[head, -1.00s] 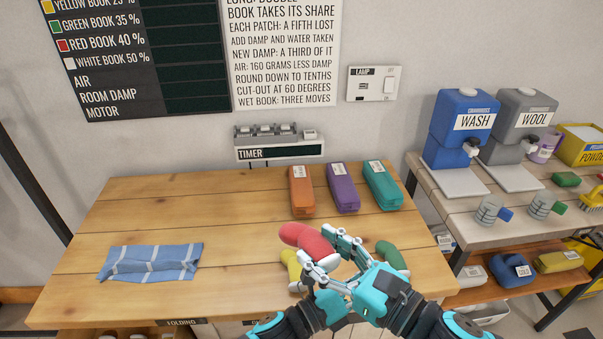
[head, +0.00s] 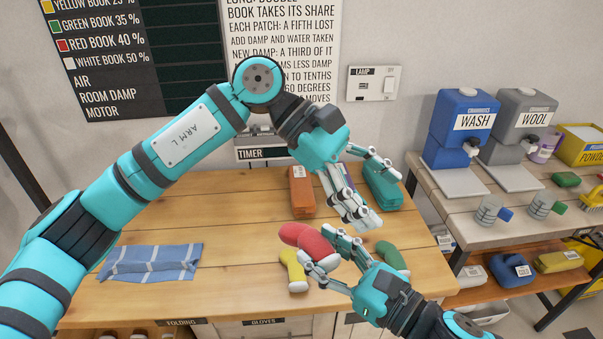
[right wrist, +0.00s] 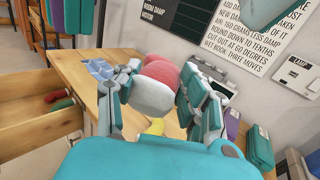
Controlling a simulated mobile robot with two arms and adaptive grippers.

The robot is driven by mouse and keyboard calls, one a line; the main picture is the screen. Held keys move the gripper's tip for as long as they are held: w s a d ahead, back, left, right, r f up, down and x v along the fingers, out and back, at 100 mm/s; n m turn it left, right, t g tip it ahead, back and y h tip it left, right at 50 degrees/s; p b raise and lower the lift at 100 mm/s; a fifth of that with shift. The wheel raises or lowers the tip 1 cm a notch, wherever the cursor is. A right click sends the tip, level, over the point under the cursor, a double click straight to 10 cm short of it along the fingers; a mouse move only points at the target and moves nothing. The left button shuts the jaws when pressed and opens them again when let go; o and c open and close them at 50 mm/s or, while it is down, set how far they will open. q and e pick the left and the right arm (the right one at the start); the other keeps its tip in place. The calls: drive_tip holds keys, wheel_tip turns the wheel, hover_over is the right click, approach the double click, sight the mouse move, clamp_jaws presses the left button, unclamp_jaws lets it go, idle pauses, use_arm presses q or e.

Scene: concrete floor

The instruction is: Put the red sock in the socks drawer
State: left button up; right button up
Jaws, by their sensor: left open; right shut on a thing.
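The red sock (head: 302,236) is raised over the wooden table, between the fingers of my right gripper (head: 328,252), which is shut on it. In the right wrist view the sock (right wrist: 155,85) shows red with a pale end between the fingers. My left gripper (head: 376,192) is open and empty, above and behind the right one, in front of the cases. A yellow sock (head: 292,270) and a green sock (head: 393,257) lie on the table beside the right gripper. An open drawer (right wrist: 28,100) shows at the left of the right wrist view; its label is not visible.
A blue striped cloth (head: 150,262) lies on the table's left. An orange case (head: 301,192) and a teal case (head: 383,187) stand at the back; a purple one is mostly hidden. Front labels read FOLDING and GLOVES. A side bench (head: 480,195) holds dispensers.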

use_arm(q)
drive_tip(key=a+m+t+y, duration=0.1)
drive_tip(key=a+t+y, duration=0.2)
drive_tip(key=a+y, duration=0.2)
drive_tip(key=t+y, duration=0.2)
drive_tip(key=y, duration=0.2)
approach(302, 232)
wheel_tip(302, 232, down, 10)
drive_tip(key=shift+s+d+f, duration=0.1)
drive_tip(key=shift+s+d, duration=0.05)
drive_tip(key=c, duration=1.2)
use_arm(e)
drive_tip(key=shift+a, duration=0.1)
drive_tip(key=o, duration=1)
drive_tip(key=shift+f, duration=0.1)
